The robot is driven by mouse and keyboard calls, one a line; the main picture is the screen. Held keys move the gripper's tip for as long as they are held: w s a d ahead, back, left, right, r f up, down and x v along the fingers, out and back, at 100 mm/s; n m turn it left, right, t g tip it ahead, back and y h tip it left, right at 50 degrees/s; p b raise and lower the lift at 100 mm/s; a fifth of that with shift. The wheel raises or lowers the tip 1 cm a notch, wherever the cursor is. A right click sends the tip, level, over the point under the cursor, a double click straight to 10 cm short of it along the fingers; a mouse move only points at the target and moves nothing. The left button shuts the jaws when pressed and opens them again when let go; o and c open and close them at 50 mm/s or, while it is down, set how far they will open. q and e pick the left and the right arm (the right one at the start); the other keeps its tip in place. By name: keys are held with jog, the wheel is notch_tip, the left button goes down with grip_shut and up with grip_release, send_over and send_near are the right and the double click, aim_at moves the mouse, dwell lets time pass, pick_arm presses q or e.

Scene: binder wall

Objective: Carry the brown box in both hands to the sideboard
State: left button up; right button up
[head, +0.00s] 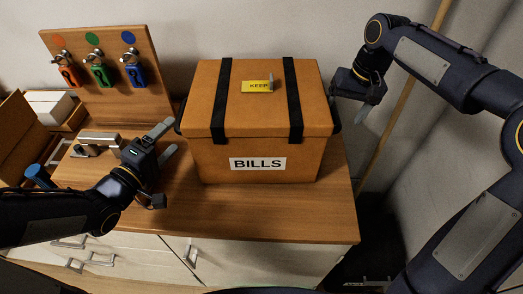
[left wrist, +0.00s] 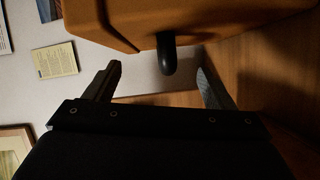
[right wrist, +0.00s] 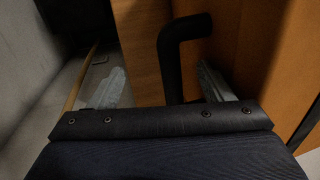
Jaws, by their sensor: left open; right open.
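The brown box (head: 262,112) stands upright and closed on a wooden top, with two black straps, a yellow KEEP tag (head: 257,86) and a white BILLS label (head: 258,163). My left gripper (head: 167,142) is open beside the box's left side. In the left wrist view a black handle (left wrist: 166,55) of the box shows at the gap between its fingertips. My right gripper (head: 352,104) is open beside the right side. In the right wrist view the other black handle (right wrist: 173,65) lies between its fingers. Neither gripper is closed on a handle.
The box rests on a wooden-topped drawer cabinet (head: 300,215). A metal hole punch-like object (head: 98,140) and an open brown container (head: 20,135) are at left. A wooden pole (head: 390,130) leans at right.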

jog(key=shift+a+r, duration=0.25)
notch_tip(320, 180, up, 7)
jog(key=d, duration=0.2)
jog(key=shift+w+d+r, duration=0.15)
jog(key=shift+d, duration=0.1)
jog(key=shift+r, duration=0.1)
dwell(0.5)
